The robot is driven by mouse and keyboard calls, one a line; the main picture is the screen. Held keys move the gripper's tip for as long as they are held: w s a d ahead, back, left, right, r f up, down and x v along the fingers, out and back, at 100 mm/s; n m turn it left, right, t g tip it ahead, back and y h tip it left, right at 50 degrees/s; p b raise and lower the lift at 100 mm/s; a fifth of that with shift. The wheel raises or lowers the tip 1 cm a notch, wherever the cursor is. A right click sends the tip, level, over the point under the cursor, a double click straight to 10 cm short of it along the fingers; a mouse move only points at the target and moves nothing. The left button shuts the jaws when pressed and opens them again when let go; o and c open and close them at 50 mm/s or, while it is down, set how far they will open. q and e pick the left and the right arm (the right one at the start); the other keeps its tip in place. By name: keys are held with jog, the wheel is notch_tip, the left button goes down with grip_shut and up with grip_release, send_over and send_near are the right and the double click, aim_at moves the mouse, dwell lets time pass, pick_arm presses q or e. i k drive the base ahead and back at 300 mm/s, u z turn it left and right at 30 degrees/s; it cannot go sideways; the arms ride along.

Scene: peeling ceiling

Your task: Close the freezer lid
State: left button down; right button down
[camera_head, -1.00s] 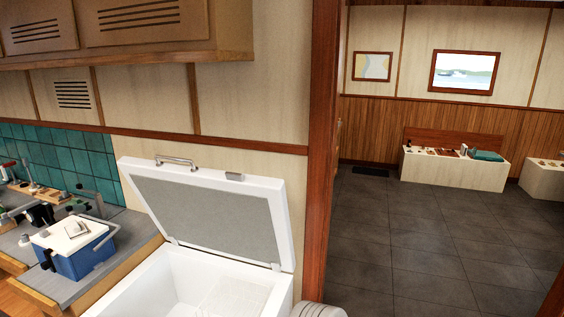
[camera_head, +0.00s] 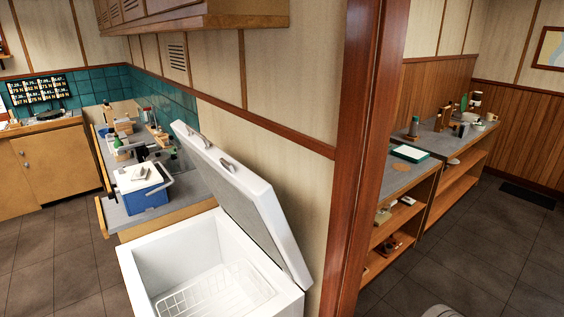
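The white chest freezer (camera_head: 134,270) stands low in the middle of the head view, against the wood-trimmed wall. Its lid (camera_head: 262,205) is raised and tilted back toward the wall, hinged on the right side as seen here. A grey handle (camera_head: 227,165) shows on the lid, with another grey fitting at its far upper corner. Inside the open freezer is a white wire basket (camera_head: 208,290). The freezer's lower front is cut off by the frame. Neither of my grippers shows in the view.
A counter (camera_head: 198,183) beyond the freezer holds a blue cooler box (camera_head: 146,194) and several tools. A wooden post (camera_head: 366,130) stands right of the freezer, with shelves (camera_head: 412,210) past it. The tiled floor (camera_head: 50,255) at left is clear.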

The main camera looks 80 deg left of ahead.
aim_at(253, 203)
jog(key=u, duration=1.7)
